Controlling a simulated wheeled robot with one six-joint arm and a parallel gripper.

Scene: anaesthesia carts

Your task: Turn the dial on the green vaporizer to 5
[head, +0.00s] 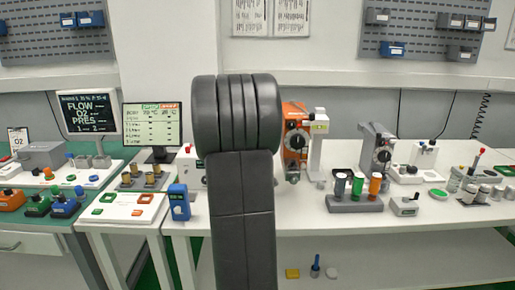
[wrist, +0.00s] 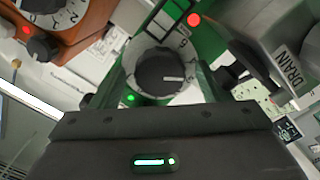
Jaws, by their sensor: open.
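The green vaporizer (wrist: 214,52) fills the middle of the wrist view. Its dial has a pale numbered ring (wrist: 183,46) and a dark round knob (wrist: 158,68). A white line on the knob points to the right of the picture. A 6 shows at the ring's upper right; the other figures are hard to read. My gripper (wrist: 161,78) is open, with one finger on each side of the dial. I cannot tell whether the fingers touch it. In the head view my arm hides the green vaporizer and my gripper.
An orange vaporizer (head: 296,140) stands right of my arm, and also shows at the wrist view's upper left (wrist: 65,22). A grey vaporizer (head: 376,150) is further right. A rack of coloured bottles (head: 355,204) and a blue device (head: 179,202) stand on the white bench.

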